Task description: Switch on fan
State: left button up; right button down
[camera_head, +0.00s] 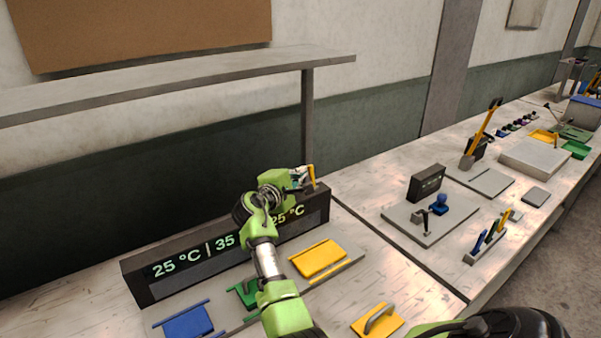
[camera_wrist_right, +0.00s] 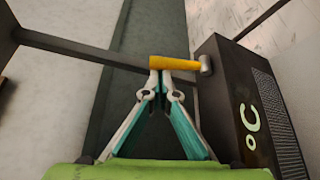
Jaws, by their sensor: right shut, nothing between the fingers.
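A yellow lever (camera_head: 312,175) stands at the box's far right end. In the right wrist view the yellow lever (camera_wrist_right: 180,63) lies crosswise, with a grey pivot (camera_wrist_right: 205,65) by the box. My right gripper (camera_head: 301,178) is shut and empty. Its fingertips (camera_wrist_right: 160,76) are at the lever; I cannot tell if they touch. My left gripper is out of view.
Blue (camera_head: 187,322), green (camera_head: 247,295) and yellow (camera_head: 319,259) pieces lie in front of the box. A yellow piece with a grey handle (camera_head: 380,319) lies nearer. A shelf (camera_head: 200,70) runs above. More fixtures stand on the table at right.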

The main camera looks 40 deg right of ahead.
aim_at(310, 170)
jog(key=s+m+b, duration=0.1)
jog(key=b, duration=0.2)
jog(key=m+t+h+b, duration=0.1)
jog(key=b, duration=0.3)
jog(key=shift+s+a+m+h, duration=0.1)
jog(key=shift+s+m+h, duration=0.2)
jog(key=shift+s+m, duration=0.1)
jog(key=shift+s+m+b, duration=0.1)
jog(key=shift+m+b, duration=0.3)
jog(key=shift+b, duration=0.1)
jog(key=shift+s+r, duration=0.15)
jog(key=shift+r, duration=0.15)
jog(key=shift+s+a+r, duration=0.1)
jog(key=shift+s+r, duration=0.1)
jog(key=shift+s, duration=0.05)
jog(key=shift+s+a+f, duration=0.1)
jog(key=shift+a+f, duration=0.05)
jog(key=shift+a, duration=0.3)
jog(key=v, duration=0.6)
jog(key=shift+s+a, duration=0.2)
jog(key=shift+s, duration=0.05)
